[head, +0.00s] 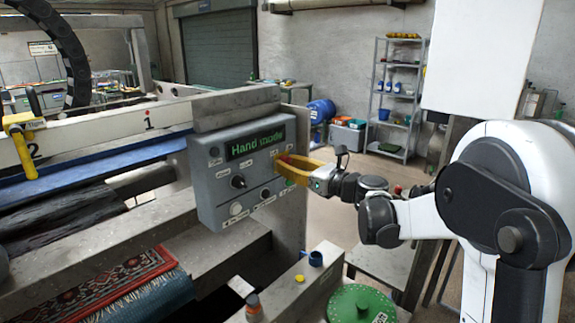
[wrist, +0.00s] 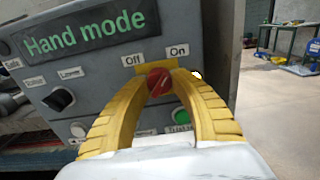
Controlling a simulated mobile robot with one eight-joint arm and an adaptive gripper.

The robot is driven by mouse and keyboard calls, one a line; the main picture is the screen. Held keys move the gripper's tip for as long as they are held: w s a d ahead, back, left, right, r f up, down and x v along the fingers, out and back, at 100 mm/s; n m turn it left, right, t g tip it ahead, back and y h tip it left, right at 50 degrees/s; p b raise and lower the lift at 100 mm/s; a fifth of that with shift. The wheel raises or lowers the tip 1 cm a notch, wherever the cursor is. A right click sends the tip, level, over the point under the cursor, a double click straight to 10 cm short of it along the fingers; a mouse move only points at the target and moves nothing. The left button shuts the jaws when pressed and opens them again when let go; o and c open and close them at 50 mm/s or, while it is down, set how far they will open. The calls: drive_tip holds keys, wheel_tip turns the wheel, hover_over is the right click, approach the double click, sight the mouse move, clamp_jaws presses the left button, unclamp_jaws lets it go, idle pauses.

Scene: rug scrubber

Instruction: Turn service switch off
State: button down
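The service switch is a red rotary knob (wrist: 158,82) on a yellow plate, set on the grey control panel (head: 210,183). In the wrist view the label "Off" (wrist: 133,60) is at its upper left and "On" (wrist: 178,50) at its upper right. My gripper (wrist: 160,84) has yellow ribbed fingers, closed in on both sides of the knob. In the head view my gripper (head: 283,168) reaches the panel's right side from the right. The fingers partly cover the knob, so which label it points to is unclear.
The panel display (head: 256,142) reads "Hand mode". A black selector knob (wrist: 59,99), a white button (wrist: 78,130) and a green button (wrist: 181,115) sit close around my fingers. A green round lid (head: 356,303) is below.

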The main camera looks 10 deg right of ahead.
idle(0.4)
drive_tip(key=n, duration=0.3)
drive_tip(key=shift+n+p, duration=0.3)
drive_tip(key=shift+p, duration=0.1)
drive_tip(key=n, duration=0.4)
drive_tip(key=shift+n+p, duration=0.3)
drive_tip(key=shift+p, duration=0.1)
drive_tip(key=n, duration=0.4)
drive_tip(key=shift+d+r, duration=0.1)
drive_tip(key=shift+n+p, duration=0.4)
drive_tip(key=shift+n, duration=1.4)
drive_tip(key=c, duration=1.1)
unclamp_jaws()
drive_tip(key=shift+o, duration=0.2)
